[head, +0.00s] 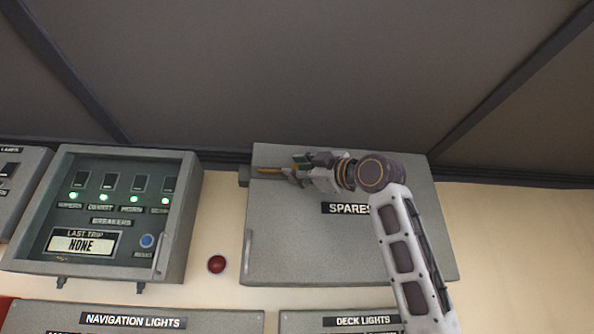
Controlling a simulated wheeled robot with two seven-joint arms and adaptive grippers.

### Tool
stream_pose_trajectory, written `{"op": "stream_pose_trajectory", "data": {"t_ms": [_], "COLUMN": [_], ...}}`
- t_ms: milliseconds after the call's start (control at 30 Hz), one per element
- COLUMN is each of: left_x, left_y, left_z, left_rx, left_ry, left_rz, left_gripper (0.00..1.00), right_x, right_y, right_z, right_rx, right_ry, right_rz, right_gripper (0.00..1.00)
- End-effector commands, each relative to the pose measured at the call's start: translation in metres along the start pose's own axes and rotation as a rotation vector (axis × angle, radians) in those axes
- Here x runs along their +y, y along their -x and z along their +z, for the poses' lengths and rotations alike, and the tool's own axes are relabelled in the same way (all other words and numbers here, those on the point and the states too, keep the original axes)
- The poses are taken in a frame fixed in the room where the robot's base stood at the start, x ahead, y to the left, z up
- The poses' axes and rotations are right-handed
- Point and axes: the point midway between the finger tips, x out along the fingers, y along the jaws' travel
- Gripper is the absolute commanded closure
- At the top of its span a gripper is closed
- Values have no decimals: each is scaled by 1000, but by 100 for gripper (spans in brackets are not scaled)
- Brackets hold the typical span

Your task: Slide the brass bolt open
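The brass bolt (268,171) lies level across the upper left of the grey SPARES locker door (300,243). Its left end shows near the door's left edge, by a small dark bracket (244,176) on the locker's side. My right gripper (297,171) is at the bolt's right part, its fingers pointing left along it and covering the rest, including any knob. One finger shows above the bolt and one below. Whether they touch or grip it is too small to tell. The locker door looks closed. My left gripper is out of view.
The breaker cabinet (188,215) with green lamps stands at left. A red button (217,264) is on the cream wall between it and the locker. The locker door has a vertical handle (248,251). NAVIGATION LIGHTS (133,321) and DECK LIGHTS (362,321) panels lie below.

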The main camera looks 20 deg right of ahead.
Motion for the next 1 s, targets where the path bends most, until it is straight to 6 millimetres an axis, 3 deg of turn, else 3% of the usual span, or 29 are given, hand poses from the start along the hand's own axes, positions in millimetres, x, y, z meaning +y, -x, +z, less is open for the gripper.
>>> {"op": "stream_pose_trajectory", "data": {"t_ms": [567, 1000], "left_x": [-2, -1], "left_y": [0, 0], "left_z": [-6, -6], "left_rx": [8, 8], "left_ry": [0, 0], "left_rz": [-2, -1], "left_gripper": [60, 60], "right_x": [0, 0], "right_y": [5, 43], "right_z": [0, 0], "right_rx": [1, 2], "right_ry": [0, 1], "right_rz": [-1, 1], "right_gripper": [59, 59]}}
